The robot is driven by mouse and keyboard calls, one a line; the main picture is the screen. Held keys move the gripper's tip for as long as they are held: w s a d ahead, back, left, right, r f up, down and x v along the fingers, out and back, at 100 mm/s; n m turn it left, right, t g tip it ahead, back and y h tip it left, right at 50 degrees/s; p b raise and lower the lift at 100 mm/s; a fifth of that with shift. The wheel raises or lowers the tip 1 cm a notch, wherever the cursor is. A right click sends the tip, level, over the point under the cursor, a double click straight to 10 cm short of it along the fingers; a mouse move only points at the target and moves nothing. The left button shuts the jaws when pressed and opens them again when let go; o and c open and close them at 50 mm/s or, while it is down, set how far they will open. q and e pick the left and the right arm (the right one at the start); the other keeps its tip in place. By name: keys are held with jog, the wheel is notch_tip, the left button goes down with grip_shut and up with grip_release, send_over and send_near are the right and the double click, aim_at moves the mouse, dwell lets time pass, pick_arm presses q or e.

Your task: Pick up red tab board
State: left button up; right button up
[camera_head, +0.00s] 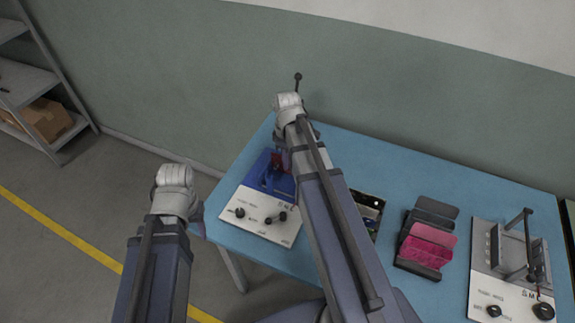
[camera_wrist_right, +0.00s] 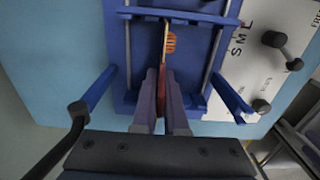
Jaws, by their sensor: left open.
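The red tab board (camera_wrist_right: 162,82) stands on edge in the blue fixture (camera_wrist_right: 127,40) in the right wrist view, seen almost edge-on with a yellow-orange part at its far end. In the head view a small red part of it (camera_head: 277,160) shows in the blue fixture (camera_head: 262,176). My right gripper (camera_wrist_right: 162,104) has its fingers on both sides of the board with no clear gap, and looks shut on it. Its fingers are mostly hidden behind my arm in the head view. My left gripper (camera_head: 175,178) hangs off the table's left side, apart from everything; its fingertips are hidden.
The fixture has a white panel (camera_head: 240,205) with black knobs. On the blue table (camera_head: 390,165), to the right, are a box of small parts (camera_head: 369,205), a pink-lined open case (camera_head: 428,245), and a grey fixture (camera_head: 515,250) with a raised lever. A wall is behind.

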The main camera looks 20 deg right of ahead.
grip_shut()
jog(key=shift+r, duration=0.1)
dwell(0.3)
notch_tip(320, 180, up, 10)
jog(key=p, duration=1)
jog(key=shift+r+p, duration=1.2)
jog(key=shift+p, duration=0.1)
